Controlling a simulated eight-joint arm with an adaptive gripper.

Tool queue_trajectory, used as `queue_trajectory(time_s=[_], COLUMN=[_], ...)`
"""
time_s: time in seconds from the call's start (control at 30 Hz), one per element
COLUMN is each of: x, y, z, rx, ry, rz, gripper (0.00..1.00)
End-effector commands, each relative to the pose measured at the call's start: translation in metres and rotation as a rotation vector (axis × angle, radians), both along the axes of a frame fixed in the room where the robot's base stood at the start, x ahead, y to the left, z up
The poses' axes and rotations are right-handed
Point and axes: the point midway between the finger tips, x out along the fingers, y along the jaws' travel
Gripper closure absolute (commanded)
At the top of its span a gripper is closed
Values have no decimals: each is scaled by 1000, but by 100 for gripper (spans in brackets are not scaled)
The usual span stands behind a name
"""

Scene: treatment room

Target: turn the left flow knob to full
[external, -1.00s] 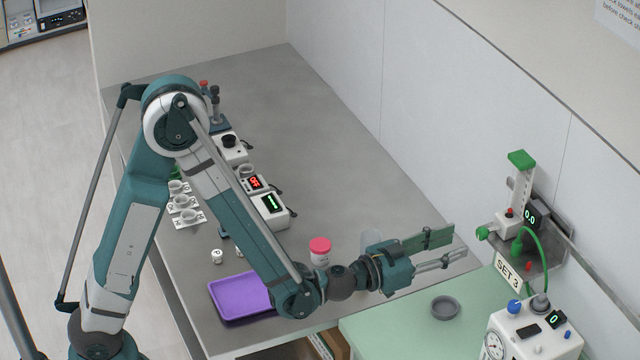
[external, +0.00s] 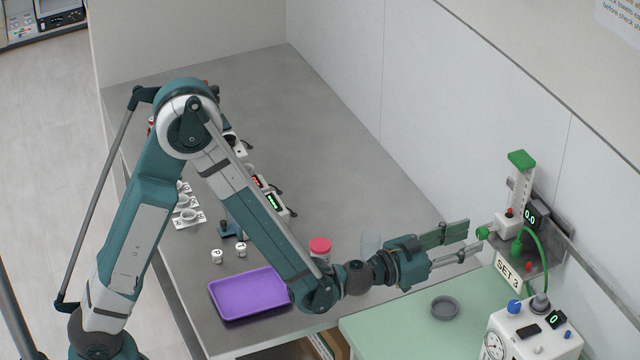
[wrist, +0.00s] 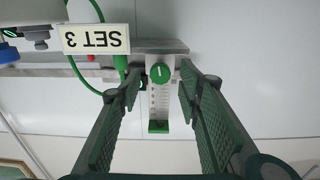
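The green flow knob (external: 483,233) sticks out from the left side of the white flow meter block on the wall. In the wrist view the knob (wrist: 160,73) is a round green disc with a white mark line, seen end-on above the upside-down scale tube. The meter's small display (external: 530,214) reads 0.0. My gripper (external: 475,239) is open, its fingers pointing at the knob with the tips close to it. In the wrist view the fingers (wrist: 161,84) stand left and right of the knob, with gaps on both sides. Contact cannot be told.
A "SET 3" sign (external: 508,273) and a curved green hose (external: 545,250) are close below and beside the meter. A white device with a gauge (external: 525,335) stands on the green table (external: 400,330). A grey dish (external: 445,307) lies there under my gripper.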

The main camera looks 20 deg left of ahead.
Motion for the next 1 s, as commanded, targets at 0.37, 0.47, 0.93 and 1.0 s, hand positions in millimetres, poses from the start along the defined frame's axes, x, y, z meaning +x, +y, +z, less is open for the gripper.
queue_trajectory(time_s=[0.37,0.47,0.93,1.0], x=[22,23,23,23], y=[-22,-23,-23,-23], z=[0,0,0,0], rx=[0,0,0,0], ry=[0,0,0,0], rz=[0,0,0,0], gripper=[65,65,92,92])
